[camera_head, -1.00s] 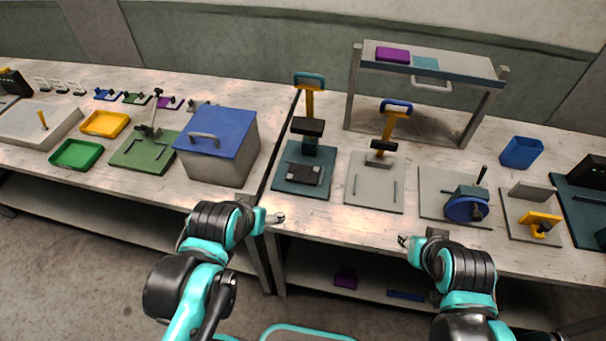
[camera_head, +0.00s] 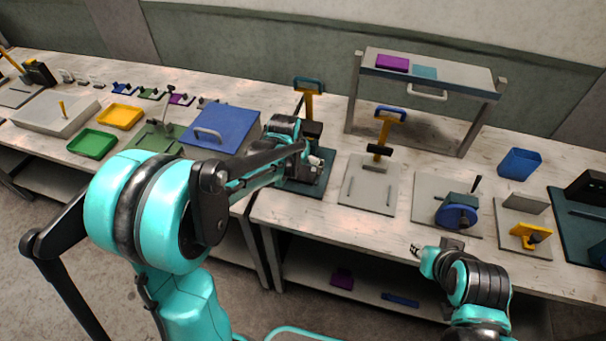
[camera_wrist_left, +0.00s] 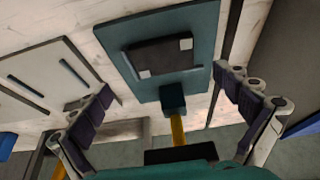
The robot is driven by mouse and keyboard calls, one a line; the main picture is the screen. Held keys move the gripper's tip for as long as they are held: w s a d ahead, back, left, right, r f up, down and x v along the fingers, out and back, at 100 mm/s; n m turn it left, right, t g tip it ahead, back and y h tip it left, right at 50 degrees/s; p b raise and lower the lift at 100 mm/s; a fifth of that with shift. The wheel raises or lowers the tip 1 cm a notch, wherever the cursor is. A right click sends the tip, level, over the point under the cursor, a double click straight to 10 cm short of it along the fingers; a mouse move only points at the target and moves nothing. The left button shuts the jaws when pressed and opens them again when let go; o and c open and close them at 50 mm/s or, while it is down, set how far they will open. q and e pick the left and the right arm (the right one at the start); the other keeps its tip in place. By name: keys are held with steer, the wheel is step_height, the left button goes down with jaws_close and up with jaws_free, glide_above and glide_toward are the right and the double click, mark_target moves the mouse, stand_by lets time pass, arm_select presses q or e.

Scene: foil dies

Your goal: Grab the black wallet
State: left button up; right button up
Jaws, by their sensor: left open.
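The black wallet appears to be the dark flat rectangle with two pale corner patches (camera_wrist_left: 160,56), lying on the teal base plate (camera_wrist_left: 118,40) of a press in the left wrist view. In the head view my left arm and gripper largely cover it. My left gripper (camera_head: 314,160) is over that press base. In the left wrist view the fingers of my left gripper (camera_wrist_left: 165,88) are spread wide, with nothing between them. The wallet lies beyond the fingertips, apart from them. My right gripper (camera_head: 416,250) is near the front table edge, too small to read.
The press has a yellow column (camera_wrist_left: 177,130) and dark head near my left gripper. A second press on a grey plate (camera_head: 357,190) stands to its right. A blue-lidded box (camera_head: 225,128) is to its left. A raised shelf (camera_head: 440,72) stands behind.

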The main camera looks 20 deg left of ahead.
mark_target(301, 172)
arm_select(q)
steer(key=x, duration=0.2)
steer(key=b+x, duration=0.1)
steer(key=x, duration=0.1)
steer(key=b+x, duration=0.1)
steer(key=x, duration=0.2)
steer(key=shift+w+a+r, duration=0.1)
steer(key=shift+w+a, duration=0.15)
steer(key=shift+r, duration=0.1)
steer(key=c, duration=1)
